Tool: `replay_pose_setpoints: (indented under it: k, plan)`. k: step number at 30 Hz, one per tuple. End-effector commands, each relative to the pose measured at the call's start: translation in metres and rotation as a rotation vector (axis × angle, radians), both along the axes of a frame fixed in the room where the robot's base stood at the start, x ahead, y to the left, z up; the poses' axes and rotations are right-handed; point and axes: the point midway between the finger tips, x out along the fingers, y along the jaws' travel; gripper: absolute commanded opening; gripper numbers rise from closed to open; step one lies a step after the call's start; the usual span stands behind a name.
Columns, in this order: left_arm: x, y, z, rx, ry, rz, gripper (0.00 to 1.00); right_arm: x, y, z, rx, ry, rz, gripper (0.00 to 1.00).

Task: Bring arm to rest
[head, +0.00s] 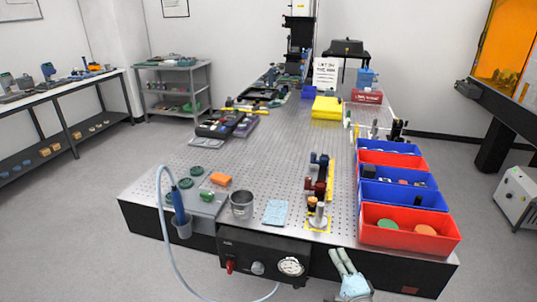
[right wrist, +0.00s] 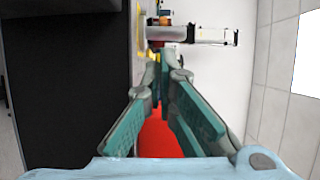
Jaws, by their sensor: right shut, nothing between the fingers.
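My right gripper (head: 343,262) is at the front edge of the optical table (head: 230,165), at the lower right of the head view, in front of the table's black front side. It looks light blue and grey and holds nothing. In the right wrist view its two teal-padded fingers (right wrist: 165,85) come together at the tips, with a red surface visible between them lower down. My left gripper is not in view.
Red and blue bins (head: 430,240) stand along the table's right edge, close to my right gripper. A gauge box (head: 262,257) with a hose is at the front.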

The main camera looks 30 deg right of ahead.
Motion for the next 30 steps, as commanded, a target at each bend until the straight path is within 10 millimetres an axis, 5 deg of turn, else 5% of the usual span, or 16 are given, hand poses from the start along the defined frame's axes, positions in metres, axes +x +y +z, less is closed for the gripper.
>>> replay_pose_setpoints:
  k: [5, 7, 11, 15, 19, 21, 24, 27, 30]
  plan:
    - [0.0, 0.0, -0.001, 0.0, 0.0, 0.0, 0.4, 0.001, 0.0, -0.002, -0.032, 0.014, 0.002, 0.0]
    - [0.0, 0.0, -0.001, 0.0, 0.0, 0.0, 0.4, 0.001, 0.007, -0.015, -0.176, 0.107, 0.044, 0.0]
    - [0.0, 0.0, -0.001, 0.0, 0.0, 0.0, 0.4, -0.031, 0.019, -0.11, -0.625, 0.498, 0.219, 0.0]
    - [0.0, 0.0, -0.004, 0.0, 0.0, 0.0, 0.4, -0.124, 0.042, -0.237, -1.004, 0.939, 0.545, 0.0]
    - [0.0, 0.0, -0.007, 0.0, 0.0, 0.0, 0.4, -0.238, 0.076, -0.322, -1.205, 1.235, 0.927, 0.0]
    - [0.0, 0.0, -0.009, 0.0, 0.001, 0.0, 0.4, -0.297, 0.096, -0.348, -1.248, 1.334, 1.116, 0.0]
    - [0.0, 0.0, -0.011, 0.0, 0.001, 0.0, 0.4, -0.357, 0.126, -0.368, -1.233, 1.406, 1.284, 0.0]
    - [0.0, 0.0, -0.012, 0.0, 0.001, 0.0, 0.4, -0.382, 0.149, -0.375, -1.19, 1.415, 1.336, 0.0]
    - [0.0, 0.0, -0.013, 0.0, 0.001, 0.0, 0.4, -0.386, 0.158, -0.376, -1.175, 1.41, 1.341, 0.0]
